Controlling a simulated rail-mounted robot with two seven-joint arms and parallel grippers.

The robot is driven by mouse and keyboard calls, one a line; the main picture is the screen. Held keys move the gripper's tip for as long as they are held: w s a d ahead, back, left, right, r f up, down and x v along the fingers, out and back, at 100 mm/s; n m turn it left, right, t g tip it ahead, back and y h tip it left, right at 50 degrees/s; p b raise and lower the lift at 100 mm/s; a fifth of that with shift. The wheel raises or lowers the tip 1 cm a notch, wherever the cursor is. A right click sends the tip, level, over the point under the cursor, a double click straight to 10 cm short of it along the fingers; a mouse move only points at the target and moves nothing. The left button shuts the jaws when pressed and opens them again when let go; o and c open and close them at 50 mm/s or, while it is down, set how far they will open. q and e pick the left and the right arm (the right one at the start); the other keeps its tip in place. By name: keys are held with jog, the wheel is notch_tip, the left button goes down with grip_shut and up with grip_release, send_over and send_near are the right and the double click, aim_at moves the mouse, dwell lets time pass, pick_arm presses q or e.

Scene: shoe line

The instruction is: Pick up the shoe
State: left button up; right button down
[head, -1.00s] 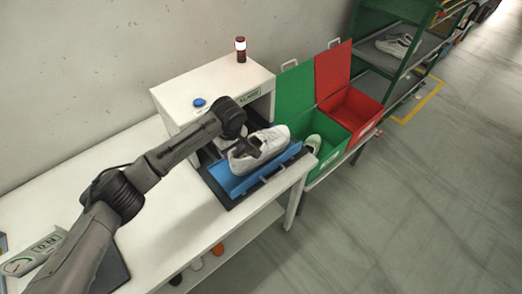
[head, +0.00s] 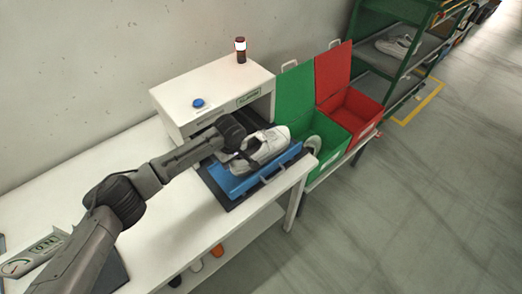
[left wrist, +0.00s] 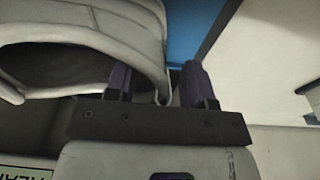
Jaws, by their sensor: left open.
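A white shoe (head: 268,143) lies on a blue tray (head: 222,178) at the end of the white table, toe toward the upper right. My left gripper (head: 243,154) is at the shoe's heel end in the head view. In the left wrist view my left gripper (left wrist: 158,82) is open. The shoe (left wrist: 85,25) fills the upper left there, its collar opening facing the camera. The collar's edge runs between the two fingers, with one finger over the opening and the other outside. I cannot tell whether they touch it. My right gripper is not in view.
A white box-shaped station (head: 215,90) with a blue button (head: 198,103) stands behind the tray. A green bin (head: 327,128) and a red bin (head: 358,103) are to the right, with lids raised. A green rack (head: 385,55) stands farther back. The floor at right is clear.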

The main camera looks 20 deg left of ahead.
pick_arm(q)
jog(key=shift+c, duration=0.4)
grip_shut()
